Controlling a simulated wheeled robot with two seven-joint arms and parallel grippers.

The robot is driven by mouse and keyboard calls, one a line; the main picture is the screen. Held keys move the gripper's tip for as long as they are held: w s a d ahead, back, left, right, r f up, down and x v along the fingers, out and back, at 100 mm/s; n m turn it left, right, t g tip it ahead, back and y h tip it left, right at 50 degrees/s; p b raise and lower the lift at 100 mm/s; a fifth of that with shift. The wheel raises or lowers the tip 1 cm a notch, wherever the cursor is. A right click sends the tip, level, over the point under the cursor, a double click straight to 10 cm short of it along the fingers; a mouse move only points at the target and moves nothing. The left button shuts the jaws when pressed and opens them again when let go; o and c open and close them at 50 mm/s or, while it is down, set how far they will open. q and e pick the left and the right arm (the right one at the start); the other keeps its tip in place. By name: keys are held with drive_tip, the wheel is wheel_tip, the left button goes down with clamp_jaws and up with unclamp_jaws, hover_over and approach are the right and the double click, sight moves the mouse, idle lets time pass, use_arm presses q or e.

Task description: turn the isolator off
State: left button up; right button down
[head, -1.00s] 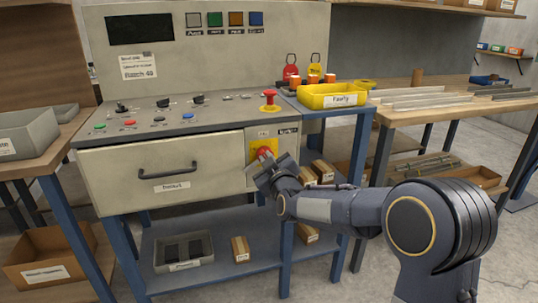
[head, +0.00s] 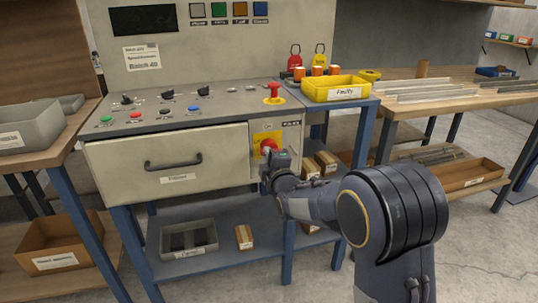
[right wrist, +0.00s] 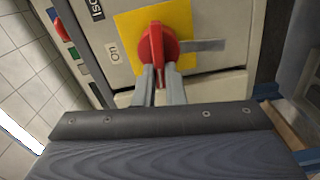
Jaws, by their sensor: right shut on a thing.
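The isolator is a red rotary handle (head: 268,146) on a yellow plate (head: 257,140), on the front of the bench cabinet right of the drawer. In the right wrist view the red handle (right wrist: 157,45) stands roughly upright in the picture, and an "On" label (right wrist: 114,52) is left of the yellow plate (right wrist: 128,28). My right gripper (head: 268,158) is at the handle. In the right wrist view its two fingers (right wrist: 161,76) are on either side of the handle's lower end, shut on it. The fingertips are partly hidden by the handle. My left gripper is out of view.
A drawer (head: 215,165) with a dark handle is left of the isolator. A red mushroom button (head: 274,92) and a yellow "Faulty" bin (head: 335,88) are above it. A lower shelf (head: 215,240) holds a grey tray and small boxes. Open floor lies at the front right.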

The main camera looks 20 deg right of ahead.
drive_tip(key=shift+f+n, duration=0.15)
drive_tip(key=shift+n, duration=0.65)
drive_tip(key=c, duration=1.5)
unclamp_jaws()
drive_tip(key=shift+s, duration=0.1)
drive_tip(key=s+p, duration=0.1)
drive_tip(key=s, duration=0.6)
drive_tip(key=shift+s, duration=0.35)
drive_tip(key=shift+d, duration=0.1)
